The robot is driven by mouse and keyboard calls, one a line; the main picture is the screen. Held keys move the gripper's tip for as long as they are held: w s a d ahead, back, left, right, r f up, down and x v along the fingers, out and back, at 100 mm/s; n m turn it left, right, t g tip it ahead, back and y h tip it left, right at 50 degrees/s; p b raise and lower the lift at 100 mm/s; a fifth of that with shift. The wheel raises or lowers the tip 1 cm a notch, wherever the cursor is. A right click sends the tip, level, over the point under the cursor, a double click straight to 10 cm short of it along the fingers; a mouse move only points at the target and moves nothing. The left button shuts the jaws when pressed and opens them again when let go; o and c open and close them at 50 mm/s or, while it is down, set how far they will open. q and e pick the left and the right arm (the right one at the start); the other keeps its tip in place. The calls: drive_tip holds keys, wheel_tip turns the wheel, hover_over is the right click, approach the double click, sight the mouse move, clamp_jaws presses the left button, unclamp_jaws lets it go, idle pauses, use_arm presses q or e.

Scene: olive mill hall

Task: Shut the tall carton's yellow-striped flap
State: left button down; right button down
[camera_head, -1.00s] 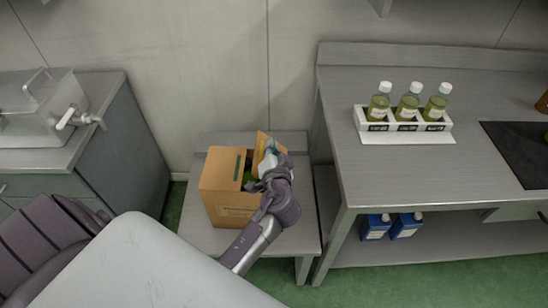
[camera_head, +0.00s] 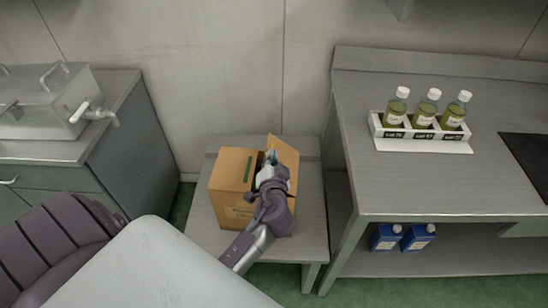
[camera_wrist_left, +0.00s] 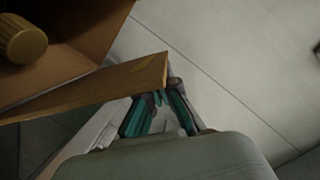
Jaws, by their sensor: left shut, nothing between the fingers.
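The tall brown carton (camera_head: 226,205) stands on a low grey table, with its top partly open. A flap with a green stripe (camera_head: 248,169) lies on its left side. My left gripper (camera_head: 270,158) is shut and empty over the carton's opening, in front of the raised flap. In the left wrist view the shut fingers (camera_wrist_left: 161,92) are close beside the end of a brown flap (camera_wrist_left: 95,90); contact is unclear. My right gripper is not in view.
The low table (camera_head: 312,215) stands between a left cabinet (camera_head: 135,135) and a right bench (camera_head: 355,150). A white rack (camera_head: 425,146) holds three bottles on the bench. Two blue containers (camera_head: 385,238) stand on its lower shelf. A yellow-brown cap (camera_wrist_left: 22,40) shows inside the carton.

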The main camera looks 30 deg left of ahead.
use_arm(q)
drive_tip(key=shift+s+a+f+n+b, duration=0.25)
drive_tip(key=shift+a+f+n+b, duration=0.2)
drive_tip(key=shift+f+b, duration=0.15)
drive_tip(key=shift+s+a+f+n+b, duration=0.2)
drive_tip(key=shift+a+f+n+b, duration=0.1)
drive_tip(key=shift+f+n+b, duration=0.2)
drive_tip(key=shift+s+a+f+n+t+h+b, duration=0.15)
drive_tip(key=shift+a+f+n+h+b, duration=0.3)
drive_tip(key=shift+f+n, duration=0.4)
drive_tip(key=shift+s+a+f+n+t+h+b, duration=0.25)
drive_tip(key=shift+f+n+h+b, duration=0.3)
drive_tip(key=shift+f+n, duration=0.35)
drive_tip(key=shift+s+a+f+n+t+h+b, duration=0.1)
drive_tip(key=shift+a+f+n+h+b, duration=0.3)
drive_tip(key=shift+f+n+b, duration=0.45)
drive_tip(key=shift+r+p, duration=0.2)
drive_tip(key=shift+p, duration=0.1)
